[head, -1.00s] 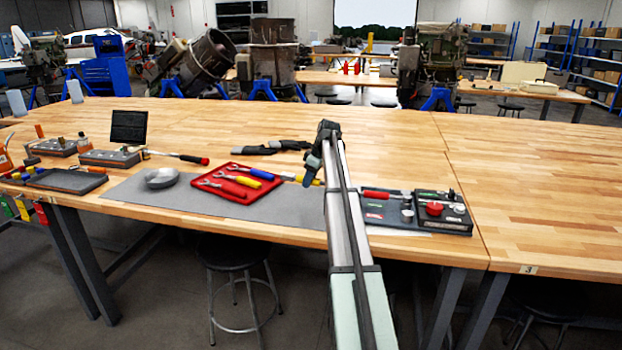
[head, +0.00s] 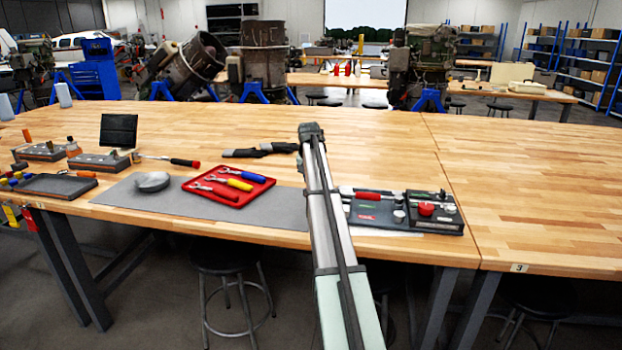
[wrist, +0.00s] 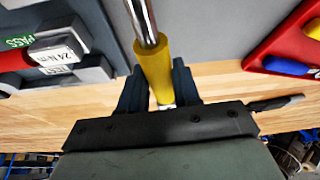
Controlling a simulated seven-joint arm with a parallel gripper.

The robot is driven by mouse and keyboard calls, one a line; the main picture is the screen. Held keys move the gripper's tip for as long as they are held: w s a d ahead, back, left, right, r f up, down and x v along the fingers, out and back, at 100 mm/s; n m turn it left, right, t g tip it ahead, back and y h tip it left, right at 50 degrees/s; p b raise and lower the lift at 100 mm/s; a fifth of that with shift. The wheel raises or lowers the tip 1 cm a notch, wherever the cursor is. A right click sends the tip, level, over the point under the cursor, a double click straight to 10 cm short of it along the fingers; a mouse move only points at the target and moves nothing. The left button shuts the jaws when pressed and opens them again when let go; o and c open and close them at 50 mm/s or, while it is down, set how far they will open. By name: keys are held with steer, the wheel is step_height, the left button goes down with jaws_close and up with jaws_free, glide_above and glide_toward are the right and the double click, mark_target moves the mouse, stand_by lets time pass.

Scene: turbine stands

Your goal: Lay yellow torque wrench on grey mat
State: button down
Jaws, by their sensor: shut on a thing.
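The yellow torque wrench (wrist: 155,72) shows in the wrist view, its yellow handle between the two dark fingers of my gripper (wrist: 158,88). Its chrome shaft runs to the top edge of that view, over the grey surface; its head is out of view. My gripper is shut on the handle. In the head view my own arm hides the wrench, and the gripper's end (head: 312,132) is seen from behind. The grey mat (head: 270,212) lies along the table's front and also shows in the wrist view (wrist: 215,35). I cannot tell whether the wrench touches the mat.
A red tray (head: 233,203) with pliers and a grey dish (head: 152,181) sit on the mat left of my arm. A dark tester with a red-handled tool (head: 376,197) stands on the right. Black gloves (head: 260,150) lie behind the tray.

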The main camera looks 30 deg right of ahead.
steer(key=shift+m, duration=0.4)
steer(key=shift+f, duration=0.15)
steer(key=shift+f, duration=3.95)
steer(key=c, duration=0.7)
jaws_free()
steer(key=shift+o, duration=0.7)
steer(key=shift+r, duration=0.15)
steer(key=shift+v, duration=3.45)
steer(key=shift+a, duration=0.15)
